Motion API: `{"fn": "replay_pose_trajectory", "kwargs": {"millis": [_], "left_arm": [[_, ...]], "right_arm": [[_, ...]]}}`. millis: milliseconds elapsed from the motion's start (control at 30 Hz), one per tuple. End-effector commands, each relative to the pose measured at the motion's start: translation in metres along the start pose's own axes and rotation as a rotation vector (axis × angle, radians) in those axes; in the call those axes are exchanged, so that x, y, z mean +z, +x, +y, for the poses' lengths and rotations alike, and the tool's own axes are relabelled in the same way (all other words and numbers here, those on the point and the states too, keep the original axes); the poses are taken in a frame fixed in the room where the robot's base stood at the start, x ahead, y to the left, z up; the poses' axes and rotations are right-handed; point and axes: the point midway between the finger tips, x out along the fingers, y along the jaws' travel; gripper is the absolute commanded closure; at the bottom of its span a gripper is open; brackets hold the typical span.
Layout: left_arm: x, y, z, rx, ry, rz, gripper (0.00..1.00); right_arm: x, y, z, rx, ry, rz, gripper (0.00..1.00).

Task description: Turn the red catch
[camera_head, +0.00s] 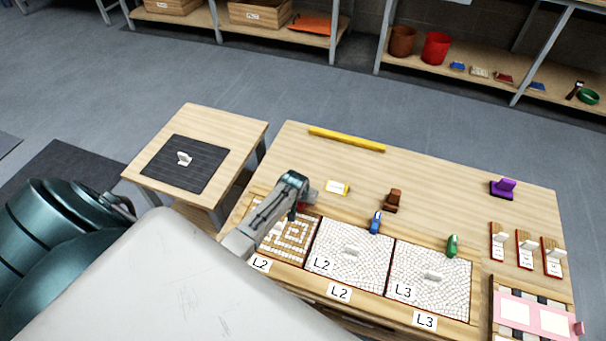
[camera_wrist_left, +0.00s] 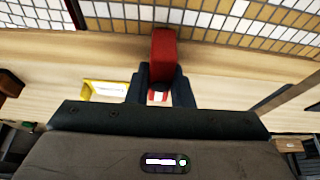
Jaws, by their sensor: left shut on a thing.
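The red catch (camera_wrist_left: 163,48) stands at the edge of the gold and white mosaic panel (camera_head: 280,240), the leftmost of three panels on the table. In the wrist view its block points toward the mosaic. My left gripper (camera_wrist_left: 161,92) is shut on the red catch, with one dark finger on each side. In the head view my left gripper (camera_head: 293,211) is over the panel's far right corner and hides most of the catch. My right gripper is not in view.
A blue catch (camera_head: 376,222) and a green catch (camera_head: 452,245) stand behind the white panels to the right. A yellow-edged card (camera_head: 337,187) and a brown block (camera_head: 393,201) are behind. A yellow bar (camera_head: 346,139) lies at the back; the middle back is clear.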

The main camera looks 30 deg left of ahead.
Motion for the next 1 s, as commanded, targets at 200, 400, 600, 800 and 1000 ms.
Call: {"fn": "replay_pose_trajectory", "kwargs": {"millis": [200, 400, 600, 800, 1000], "left_arm": [[0.0, 0.0, 0.0, 0.001, -0.002, 0.0, 1.0], [0.0, 0.0, 0.0, 0.001, -0.001, 0.0, 0.58], [0.0, 0.0, 0.0, 0.001, 0.0, 0.0, 0.58], [0.0, -0.01, 0.0, 0.0, 0.0, 0.001, 0.58], [-0.001, -0.041, -0.001, 0.001, 0.0, 0.004, 0.58]], "right_arm": [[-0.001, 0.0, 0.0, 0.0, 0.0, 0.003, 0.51], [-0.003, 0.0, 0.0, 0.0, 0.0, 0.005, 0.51], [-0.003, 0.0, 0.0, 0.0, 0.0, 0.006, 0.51], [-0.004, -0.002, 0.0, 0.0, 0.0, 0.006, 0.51], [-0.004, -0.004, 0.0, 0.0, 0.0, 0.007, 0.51]]}}
